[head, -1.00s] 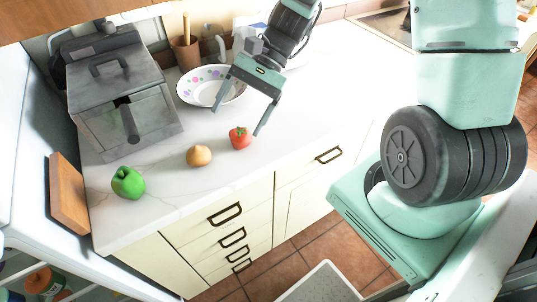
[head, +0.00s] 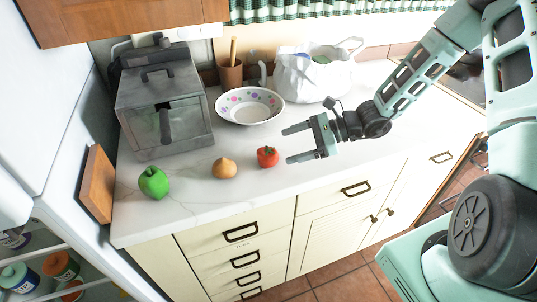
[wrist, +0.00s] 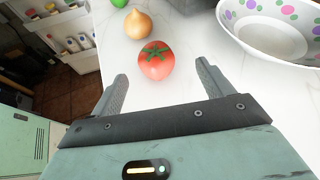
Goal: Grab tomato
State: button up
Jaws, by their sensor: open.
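The red tomato (head: 267,157) with a green stem sits on the white counter near its front edge, to the right of a brown onion (head: 224,168). My gripper (head: 284,145) is open and empty, to the right of the tomato, with its fingers pointing left toward it. In the wrist view the tomato (wrist: 156,60) lies just beyond the two spread fingertips (wrist: 160,72), roughly centred between them and not touched. The onion (wrist: 138,24) is behind it.
A dotted bowl (head: 230,107) stands behind the tomato, and a white bag (head: 310,78) stands behind my gripper. A grey metal box (head: 165,105) is at the back left. The counter (head: 200,202) is bare in front.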

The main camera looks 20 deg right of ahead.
aim_at(276, 152)
jog(key=x, duration=0.2)
jog(key=shift+w+a+f, duration=0.1)
jog(key=shift+a, duration=0.2)
jog(key=x, duration=0.1)
jog(key=p+x, duration=0.2)
jog(key=x, duration=0.1)
jog(key=shift+s+a+f, duration=0.15)
jog(key=shift+s+a, duration=0.05)
jog(key=shift+s, duration=0.15)
jog(key=shift+w+a+f, duration=0.2)
jog(key=shift+a+f, duration=0.05)
jog(key=shift+a, duration=0.1)
jog(key=c, duration=1.1)
